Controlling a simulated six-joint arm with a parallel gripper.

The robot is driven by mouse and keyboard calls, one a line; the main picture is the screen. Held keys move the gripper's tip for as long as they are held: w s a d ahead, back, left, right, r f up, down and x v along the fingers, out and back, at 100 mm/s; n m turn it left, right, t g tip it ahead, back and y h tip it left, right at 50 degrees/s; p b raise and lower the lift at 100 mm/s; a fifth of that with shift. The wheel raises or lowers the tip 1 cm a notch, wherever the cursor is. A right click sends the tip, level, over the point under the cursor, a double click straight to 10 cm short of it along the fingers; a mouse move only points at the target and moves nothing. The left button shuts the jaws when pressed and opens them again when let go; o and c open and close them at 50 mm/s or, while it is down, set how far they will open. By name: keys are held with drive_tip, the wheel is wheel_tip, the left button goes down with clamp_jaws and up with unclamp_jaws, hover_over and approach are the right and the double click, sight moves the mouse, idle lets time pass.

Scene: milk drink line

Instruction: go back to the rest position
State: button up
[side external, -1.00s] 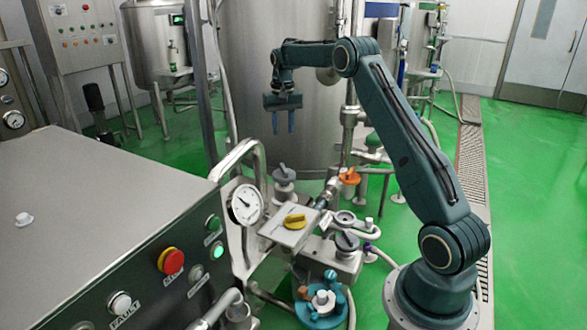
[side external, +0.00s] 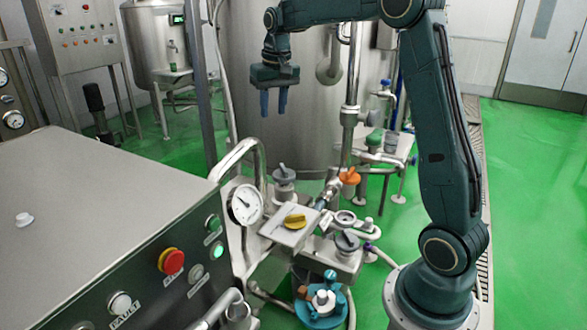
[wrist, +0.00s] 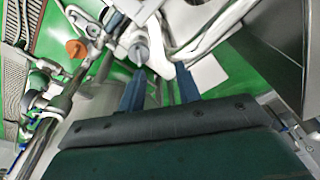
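My gripper (side external: 273,102) hangs in the air in the side external view, fingers pointing down, in front of the large steel tank (side external: 310,140). It is above and clear of the valves and pipes below. Its two blue fingers are apart with nothing between them. In the wrist view my gripper (wrist: 160,85) also shows spread, empty fingers, with pipes and a grey knob (wrist: 138,52) beyond them.
The steel cabinet (side external: 90,220) with a red button (side external: 171,261) is at left. Green floor (side external: 530,200) is open at right.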

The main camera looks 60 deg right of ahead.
drive_tip(key=s+a+r+n+t, duration=0.1)
drive_tip(key=s+a+r+n, duration=0.1)
drive_tip(key=s+a+r, duration=0.35)
drive_tip(key=s+a+f+n+t, duration=0.1)
drive_tip(key=s+a+f+n, duration=0.1)
drive_tip(key=s+a, duration=0.4)
drive_tip(key=s+a+f+n+t, duration=0.2)
drive_tip(key=s+a+f, duration=0.2)
drive_tip(key=s, duration=1.1)
drive_tip(key=a, duration=0.3)
drive_tip(key=shift+s+a+f+y, duration=0.25)
drive_tip(key=shift+s+f+y, duration=0.1)
drive_tip(key=shift+y, duration=0.05)
drive_tip(key=shift+w, duration=0.1)
